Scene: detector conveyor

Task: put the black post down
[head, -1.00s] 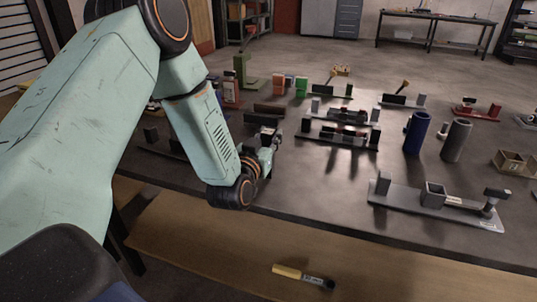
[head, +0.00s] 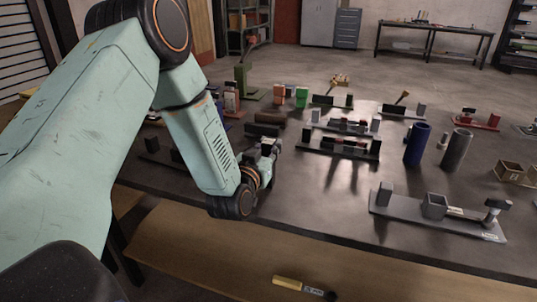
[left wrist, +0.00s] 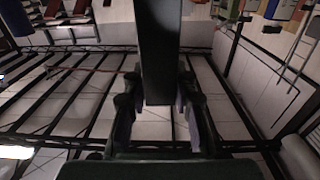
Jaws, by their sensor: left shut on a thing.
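The black post (left wrist: 160,45) is a long dark square bar in the left wrist view. It stands upright in that picture between the two fingers of my left gripper (left wrist: 160,100), which is shut on it. In the head view my left gripper (head: 266,152) is over the dark table (head: 300,205), near its front edge. I cannot make out the post in the head view. Whether it touches the table I cannot tell. My right gripper is not in view.
A grey fixture (head: 410,208) lies at the front right. A blue cylinder (head: 416,145) and a grey cylinder (head: 456,150) stand behind it. Dark rail fixtures (head: 338,148) lie right of my gripper. The table between gripper and grey fixture is clear.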

